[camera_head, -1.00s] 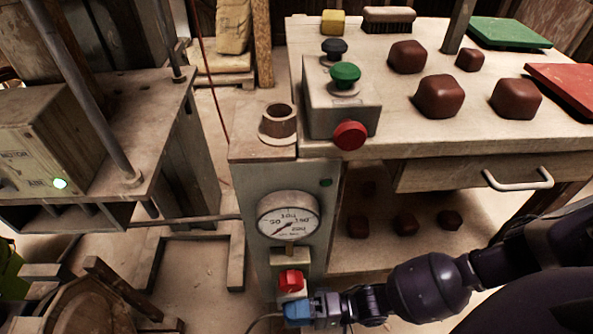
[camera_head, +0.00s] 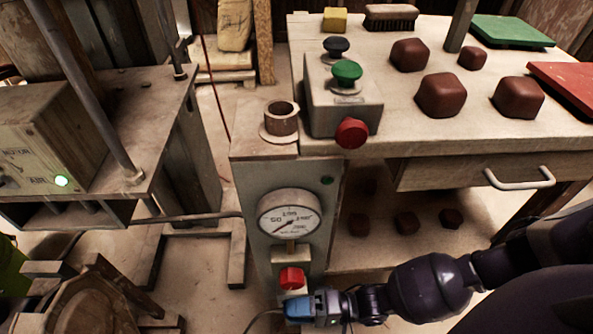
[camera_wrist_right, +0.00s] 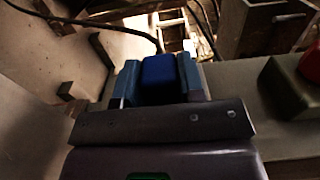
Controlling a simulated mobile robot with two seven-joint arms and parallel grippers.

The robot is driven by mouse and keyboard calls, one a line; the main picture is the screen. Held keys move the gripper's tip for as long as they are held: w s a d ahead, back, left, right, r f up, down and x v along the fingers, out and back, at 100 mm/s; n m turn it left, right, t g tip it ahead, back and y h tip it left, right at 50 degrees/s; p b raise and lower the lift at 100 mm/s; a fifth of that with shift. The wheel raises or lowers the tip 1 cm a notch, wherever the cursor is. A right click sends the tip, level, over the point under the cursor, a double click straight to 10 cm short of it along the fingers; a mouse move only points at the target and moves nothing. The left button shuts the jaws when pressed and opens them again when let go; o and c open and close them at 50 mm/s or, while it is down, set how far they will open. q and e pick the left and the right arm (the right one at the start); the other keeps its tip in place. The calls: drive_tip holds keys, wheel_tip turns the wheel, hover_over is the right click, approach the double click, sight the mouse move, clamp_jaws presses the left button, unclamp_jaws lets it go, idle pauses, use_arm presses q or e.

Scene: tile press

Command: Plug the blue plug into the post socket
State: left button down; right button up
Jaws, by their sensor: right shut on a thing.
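My right gripper (camera_head: 318,308) is shut on the blue plug (camera_head: 298,309) low in front of the grey post (camera_head: 262,192). In the right wrist view the blue plug (camera_wrist_right: 160,72) sits between the two fingers, with a dark cable running from its far end. The plug is just below the red block (camera_head: 291,278) on the post's lower front. A post socket opening cannot be made out; the plug and gripper cover that part, and I cannot tell whether the plug is seated. My left gripper does not show.
A pressure gauge (camera_head: 290,215) is on the post above the red block. To the right is a bench (camera_head: 400,142) with a button box (camera_head: 343,105), brown blocks (camera_head: 440,95) and a drawer handle (camera_head: 519,179). A machine table (camera_head: 150,120) stands left.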

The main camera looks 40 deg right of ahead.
drive_tip(key=shift+w+d+r, duration=0.25)
drive_tip(key=shift+w+d, duration=0.3)
drive_tip(key=shift+w, duration=0.35)
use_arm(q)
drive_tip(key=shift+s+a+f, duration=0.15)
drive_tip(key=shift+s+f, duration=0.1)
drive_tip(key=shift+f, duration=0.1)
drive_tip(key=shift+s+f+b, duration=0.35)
use_arm(e)
drive_tip(key=shift+w+d, duration=0.7)
drive_tip(key=shift+w, duration=0.15)
idle(0.5)
drive_tip(key=shift+s+a, duration=0.1)
drive_tip(key=shift+s+a+p, duration=0.2)
drive_tip(key=shift+s+a, duration=0.3)
drive_tip(key=shift+s, duration=0.2)
drive_tip(key=shift+s+a+p, duration=0.15)
drive_tip(key=shift+s+a, duration=0.3)
drive_tip(key=shift+s, duration=0.25)
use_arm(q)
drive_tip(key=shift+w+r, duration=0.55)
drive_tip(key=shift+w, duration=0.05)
use_arm(e)
drive_tip(key=shift+s+a+f, duration=0.1)
drive_tip(key=shift+s+a, duration=0.3)
drive_tip(key=shift+s, duration=0.2)
drive_tip(key=shift+s+a+f, duration=0.1)
drive_tip(key=shift+s+a, duration=0.3)
drive_tip(key=shift+s, duration=0.2)
drive_tip(key=shift+a, duration=0.1)
